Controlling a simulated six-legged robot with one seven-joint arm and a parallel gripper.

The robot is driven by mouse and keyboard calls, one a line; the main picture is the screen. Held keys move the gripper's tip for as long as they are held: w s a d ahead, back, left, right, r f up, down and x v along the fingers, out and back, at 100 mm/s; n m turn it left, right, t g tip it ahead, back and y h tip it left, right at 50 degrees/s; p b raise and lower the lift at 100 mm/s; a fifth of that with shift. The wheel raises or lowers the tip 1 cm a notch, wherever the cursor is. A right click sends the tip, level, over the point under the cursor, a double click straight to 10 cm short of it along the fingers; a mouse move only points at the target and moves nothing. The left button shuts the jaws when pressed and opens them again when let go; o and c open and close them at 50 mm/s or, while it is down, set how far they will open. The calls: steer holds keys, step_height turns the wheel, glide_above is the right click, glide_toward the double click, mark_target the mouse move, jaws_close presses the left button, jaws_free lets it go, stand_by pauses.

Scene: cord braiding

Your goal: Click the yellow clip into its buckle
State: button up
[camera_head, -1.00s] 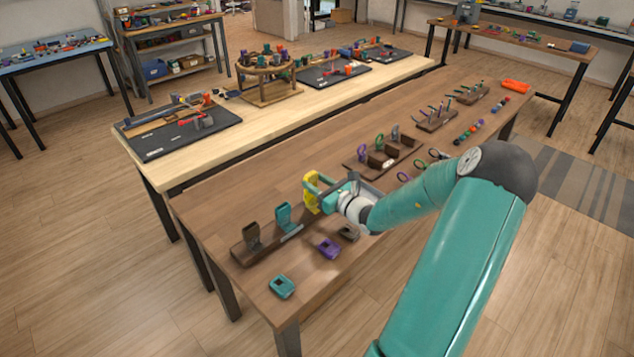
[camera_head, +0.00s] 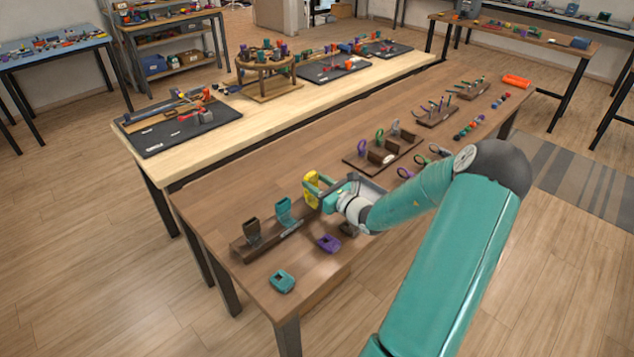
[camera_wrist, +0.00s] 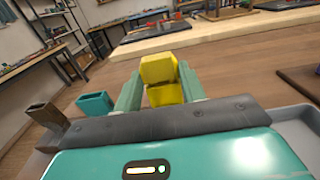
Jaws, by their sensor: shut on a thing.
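My gripper (camera_head: 327,192) is at the far right end of a dark wooden rack (camera_head: 262,246) on the near table. Its two teal fingers are shut on the yellow clip (camera_wrist: 160,70), one on each side. Yellow also shows at the gripper in the head view (camera_head: 310,190). A lower yellow part (camera_wrist: 165,95) sits between the fingers; I cannot tell whether it is the buckle or the same piece, nor whether anything is clicked together. A brown holder (camera_head: 252,230) and a teal holder (camera_head: 284,212) stand upright on the rack, left of my gripper.
A loose teal piece (camera_head: 282,281) and a purple piece (camera_head: 328,243) lie in front of the rack. A dark piece (camera_head: 348,229) lies partly under my arm. A second rack (camera_head: 358,162) with rings stands farther right.

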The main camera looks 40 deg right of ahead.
steer(key=shift+f, duration=0.15)
steer(key=o, duration=1.4)
steer(key=shift+o, duration=0.2)
steer(key=shift+s, duration=0.1)
steer(key=shift+s, duration=2.95)
